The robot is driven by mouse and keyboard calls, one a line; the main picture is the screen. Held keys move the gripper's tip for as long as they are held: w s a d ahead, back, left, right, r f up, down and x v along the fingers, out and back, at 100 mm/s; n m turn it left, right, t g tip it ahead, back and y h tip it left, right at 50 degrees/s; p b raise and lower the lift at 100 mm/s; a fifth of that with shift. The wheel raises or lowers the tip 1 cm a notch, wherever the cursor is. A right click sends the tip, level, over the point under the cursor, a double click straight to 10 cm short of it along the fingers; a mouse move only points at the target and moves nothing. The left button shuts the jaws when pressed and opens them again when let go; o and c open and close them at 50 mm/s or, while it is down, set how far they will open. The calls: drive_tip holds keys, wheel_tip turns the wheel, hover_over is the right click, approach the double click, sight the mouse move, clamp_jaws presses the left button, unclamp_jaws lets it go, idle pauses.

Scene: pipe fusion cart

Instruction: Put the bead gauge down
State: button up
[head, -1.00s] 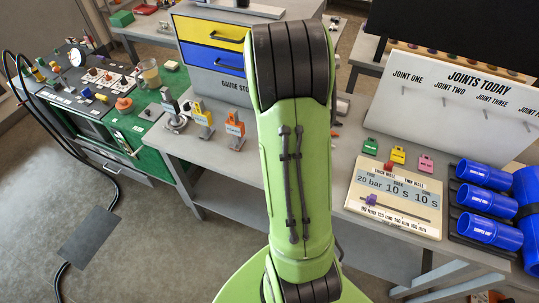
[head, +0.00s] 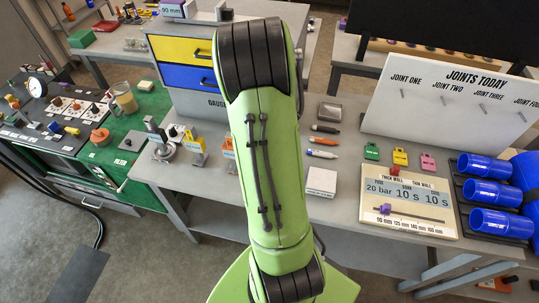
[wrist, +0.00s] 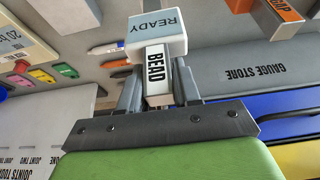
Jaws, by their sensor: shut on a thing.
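The bead gauge (wrist: 157,75) is a white block lettered BEAD in the wrist view. My gripper (wrist: 157,90) is shut on it, one dark finger on each side. A pale blue-grey face marked READY (wrist: 155,25) shows directly beyond the lettering; I cannot tell whether it is part of the gauge. In the head view my green arm hides the gripper and the gauge. Whether the gauge touches the bench is not clear.
A yellow gauge (head: 191,147) and a partly hidden orange gauge (head: 229,150) stand left of my arm. Pens (head: 324,141) and a white block (head: 321,182) lie to its right. The settings board (head: 410,205) and blue pipes (head: 490,195) are farther right.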

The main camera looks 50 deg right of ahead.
wheel_tip(320, 180, down, 5)
drive_tip(key=shift+r, duration=0.1)
drive_tip(key=shift+w+f, duration=0.1)
drive_tip(key=shift+f, duration=0.35)
drive_tip(key=shift+f+b, duration=0.1)
drive_tip(key=shift+b, duration=0.2)
drive_tip(key=o, duration=1)
